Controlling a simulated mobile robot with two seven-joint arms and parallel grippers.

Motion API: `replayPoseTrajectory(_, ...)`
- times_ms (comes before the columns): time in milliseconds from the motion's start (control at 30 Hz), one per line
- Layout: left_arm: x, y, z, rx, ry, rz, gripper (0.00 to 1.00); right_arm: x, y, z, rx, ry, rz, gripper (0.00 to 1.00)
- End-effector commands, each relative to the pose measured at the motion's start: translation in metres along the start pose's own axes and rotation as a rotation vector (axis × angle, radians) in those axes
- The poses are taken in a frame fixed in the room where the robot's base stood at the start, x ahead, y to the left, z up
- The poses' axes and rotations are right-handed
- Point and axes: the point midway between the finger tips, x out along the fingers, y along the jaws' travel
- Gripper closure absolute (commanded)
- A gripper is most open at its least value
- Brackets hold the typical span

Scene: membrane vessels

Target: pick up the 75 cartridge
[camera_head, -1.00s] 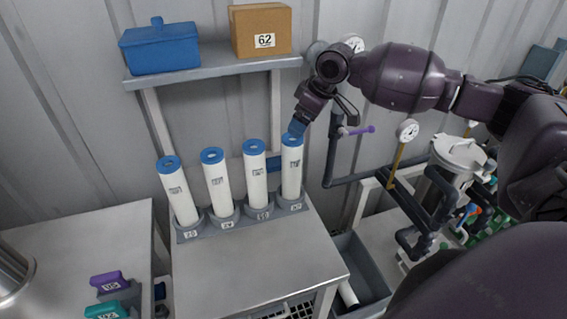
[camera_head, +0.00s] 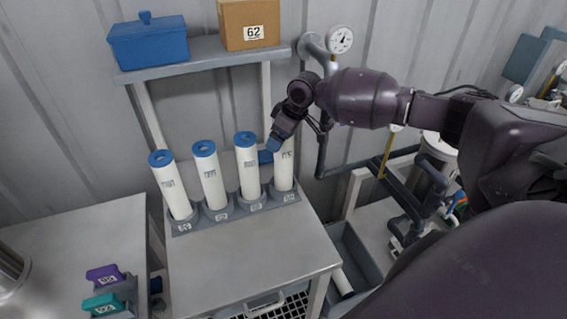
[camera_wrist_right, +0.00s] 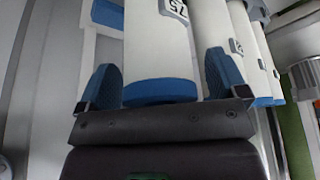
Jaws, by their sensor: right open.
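The 75 cartridge (camera_wrist_right: 160,45) is a white cylinder with a blue end cap. Its 75 label shows at the top edge of the right wrist view. In the head view it is the rightmost cartridge (camera_head: 284,172) of the row, upright in the grey rack (camera_head: 235,211), its top hidden by my gripper. My right gripper (camera_head: 274,146) is at its upper part. In the right wrist view its two blue fingers (camera_wrist_right: 162,78) are open, one on each side of the cartridge, with gaps visible. My left gripper is not in view.
Several similar cartridges (camera_head: 249,168) stand to the left in the rack. A shelf (camera_head: 205,61) above holds a blue box (camera_head: 149,43) and a cardboard box (camera_head: 249,25) marked 62. Pipes and a gauge (camera_head: 340,39) are on the right. The table front (camera_head: 250,262) is clear.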

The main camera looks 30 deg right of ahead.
Motion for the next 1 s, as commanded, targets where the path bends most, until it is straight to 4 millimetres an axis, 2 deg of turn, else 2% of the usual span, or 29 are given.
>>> replayPoseTrajectory(233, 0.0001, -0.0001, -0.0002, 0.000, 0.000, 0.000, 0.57, 0.0018, 0.0000, 0.0000, 0.000, 0.000, 0.000, 0.08)
replayPoseTrajectory(267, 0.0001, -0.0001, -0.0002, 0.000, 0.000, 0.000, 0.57, 0.0018, 0.0000, 0.0000, 0.000, 0.000, 0.000, 0.12)
replayPoseTrajectory(733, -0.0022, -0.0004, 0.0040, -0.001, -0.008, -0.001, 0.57, 0.0016, 0.0000, 0.0002, 0.000, -0.001, 0.000, 0.82)
replayPoseTrajectory(1000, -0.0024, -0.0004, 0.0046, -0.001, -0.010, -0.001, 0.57, -0.0006, 0.0003, -0.0010, 0.000, 0.001, 0.001, 0.82)
